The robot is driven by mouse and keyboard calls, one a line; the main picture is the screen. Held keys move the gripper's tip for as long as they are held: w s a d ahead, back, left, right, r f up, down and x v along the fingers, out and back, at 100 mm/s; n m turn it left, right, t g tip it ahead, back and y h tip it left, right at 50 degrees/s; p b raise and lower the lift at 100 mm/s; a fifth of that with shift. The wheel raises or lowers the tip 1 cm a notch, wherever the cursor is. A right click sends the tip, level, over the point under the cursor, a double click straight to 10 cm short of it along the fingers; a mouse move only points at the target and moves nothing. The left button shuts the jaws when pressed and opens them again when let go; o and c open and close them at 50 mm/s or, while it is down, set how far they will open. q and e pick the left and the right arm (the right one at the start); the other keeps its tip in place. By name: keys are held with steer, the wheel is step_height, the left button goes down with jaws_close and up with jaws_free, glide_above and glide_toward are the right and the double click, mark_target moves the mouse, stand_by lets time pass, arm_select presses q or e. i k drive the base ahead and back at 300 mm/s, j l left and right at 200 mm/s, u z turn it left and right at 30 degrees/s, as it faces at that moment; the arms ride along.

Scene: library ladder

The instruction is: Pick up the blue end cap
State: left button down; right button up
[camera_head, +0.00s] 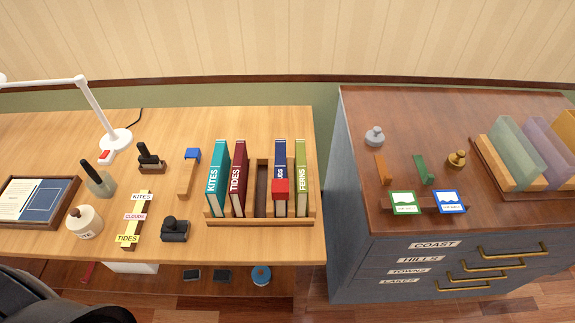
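A small blue piece (193,154), which looks like the blue end cap, sits at the far end of a short wooden bar (186,178) on the desk, left of the book rack. I cannot tell whether it is fixed to the bar or only rests on it. Neither of my grippers is in view.
A black stamp (150,158), a label strip (133,219) and a black object (174,230) stand nearby. A grey cabinet (360,263) stands right, beyond a gap.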

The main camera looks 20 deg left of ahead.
mark_target(190, 153)
steer(key=u, duration=1.25)
